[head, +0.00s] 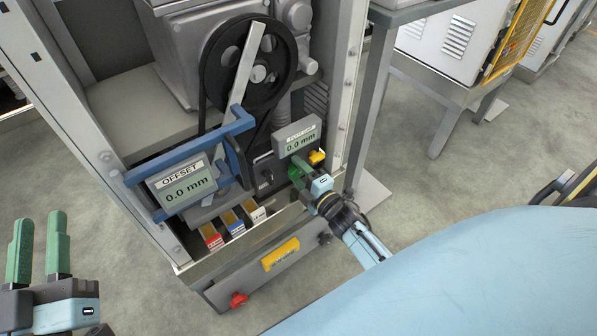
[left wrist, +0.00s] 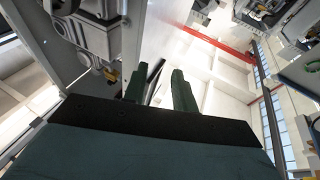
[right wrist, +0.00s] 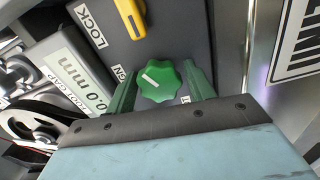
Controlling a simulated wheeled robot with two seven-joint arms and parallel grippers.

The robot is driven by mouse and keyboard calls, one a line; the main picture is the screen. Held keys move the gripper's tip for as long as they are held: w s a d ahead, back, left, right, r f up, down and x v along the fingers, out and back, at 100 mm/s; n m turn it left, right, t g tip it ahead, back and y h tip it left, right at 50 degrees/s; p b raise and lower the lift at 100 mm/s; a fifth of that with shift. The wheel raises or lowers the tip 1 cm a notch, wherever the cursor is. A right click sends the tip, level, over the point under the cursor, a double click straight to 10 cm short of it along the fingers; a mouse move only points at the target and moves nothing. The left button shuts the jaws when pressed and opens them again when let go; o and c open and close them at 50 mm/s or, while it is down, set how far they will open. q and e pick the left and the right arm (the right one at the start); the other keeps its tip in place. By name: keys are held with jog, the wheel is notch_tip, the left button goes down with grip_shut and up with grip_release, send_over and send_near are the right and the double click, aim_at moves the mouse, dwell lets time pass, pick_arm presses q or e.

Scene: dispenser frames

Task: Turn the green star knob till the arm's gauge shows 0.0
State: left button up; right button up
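The green star knob (right wrist: 160,80) is on a dark panel, a white mark on its face. My right gripper (right wrist: 160,85) has one finger on each side of it; the fingers look apart, with narrow gaps to the knob. In the head view my right gripper (head: 298,175) reaches the panel and largely hides the knob. The OFFSET gauge (head: 183,187), by the blue arm (head: 190,150), reads 0.0 mm. A second gauge (head: 299,138) above the knob also reads 0.0 mm. My left gripper (head: 40,250) is open and empty at the lower left.
A yellow knob (right wrist: 130,15) marked LOCK sits beside the green knob. Several small coloured boxes (head: 234,224) stand in the tray below. A red knob (head: 238,299) is on the lower front. A black wheel (head: 248,62) with a belt is above.

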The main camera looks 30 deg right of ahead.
pick_arm(q)
jog(key=shift+f, duration=0.15)
pick_arm(e)
jog(key=s+p, duration=0.1)
jog(key=s, duration=0.1)
jog(key=s+p, duration=0.1)
jog(key=s, duration=0.2)
jog(key=shift+s+d+r, duration=0.1)
jog(key=shift+s+d, duration=0.1)
pick_arm(q)
jog(key=s+a+f+g+y+p, duration=0.1)
jog(key=s+a+f+g+y, duration=0.1)
jog(key=f+g, duration=0.3)
jog(key=s+a+f+g+y, duration=0.1)
jog(key=s+a+f+g, duration=0.1)
jog(key=f+g, duration=0.3)
jog(key=shift+f+n+y+p, duration=0.3)
jog(key=shift+f+y+p, duration=0.1)
jog(key=shift+f, duration=1.8)
pick_arm(e)
send_near(299, 173)
jog(key=shift+s+d, duration=0.15)
jog(key=shift+s, duration=0.65)
jog(key=shift+s+d, duration=0.1)
jog(key=shift+s, duration=0.65)
pick_arm(q)
jog(key=shift+s, duration=0.1)
